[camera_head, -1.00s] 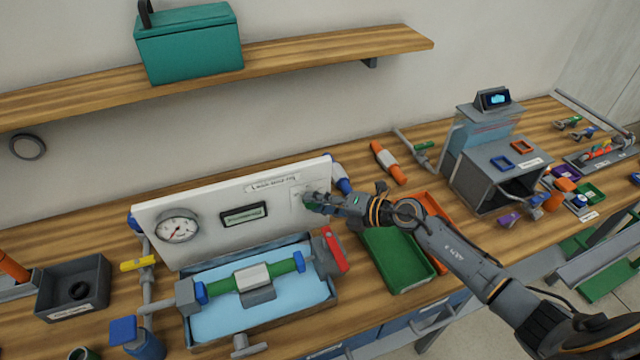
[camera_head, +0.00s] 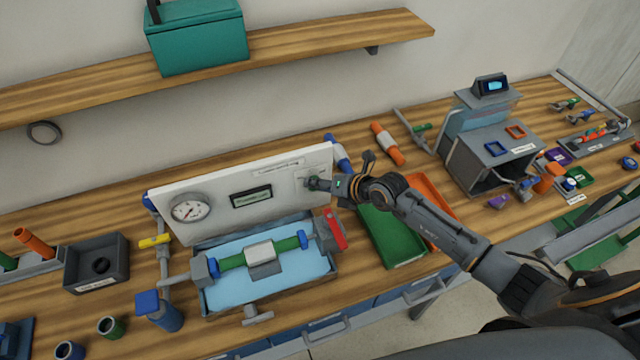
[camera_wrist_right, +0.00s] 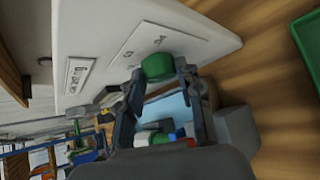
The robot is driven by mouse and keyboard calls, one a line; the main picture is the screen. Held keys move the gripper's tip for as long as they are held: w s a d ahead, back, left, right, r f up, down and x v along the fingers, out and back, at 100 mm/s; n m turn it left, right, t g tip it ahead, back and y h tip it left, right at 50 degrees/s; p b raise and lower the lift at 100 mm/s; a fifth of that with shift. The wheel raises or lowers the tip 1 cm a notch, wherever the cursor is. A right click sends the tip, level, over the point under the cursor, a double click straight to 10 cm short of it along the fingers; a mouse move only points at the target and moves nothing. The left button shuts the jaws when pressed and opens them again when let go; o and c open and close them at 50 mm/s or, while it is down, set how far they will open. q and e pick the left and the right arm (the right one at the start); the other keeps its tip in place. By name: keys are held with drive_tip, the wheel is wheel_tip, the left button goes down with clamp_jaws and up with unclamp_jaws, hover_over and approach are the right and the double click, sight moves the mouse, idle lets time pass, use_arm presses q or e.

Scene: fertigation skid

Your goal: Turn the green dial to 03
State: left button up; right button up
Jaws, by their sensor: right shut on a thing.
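The green dial (camera_wrist_right: 157,67) sits on the right part of the white panel (camera_head: 222,189). In the right wrist view it is a round green knob between my two fingers, with markings on the panel beside it too small to read. My right gripper (camera_head: 314,184) is at the panel's right end, shut on the dial; the gripper also shows in the right wrist view (camera_wrist_right: 158,78). In the head view the gripper hides most of the dial. My left gripper is in neither view.
A gauge (camera_head: 188,209) and a small display (camera_head: 251,197) are on the panel. A blue tray (camera_head: 225,290) with green pipework stands in front. Green (camera_head: 400,250) and orange (camera_head: 424,186) trays lie under my right arm. A grey box machine (camera_head: 490,152) stands to the right.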

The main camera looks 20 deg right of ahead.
idle(0.3)
drive_tip(key=o, duration=1.2)
drive_tip(key=shift+v, duration=6.05)
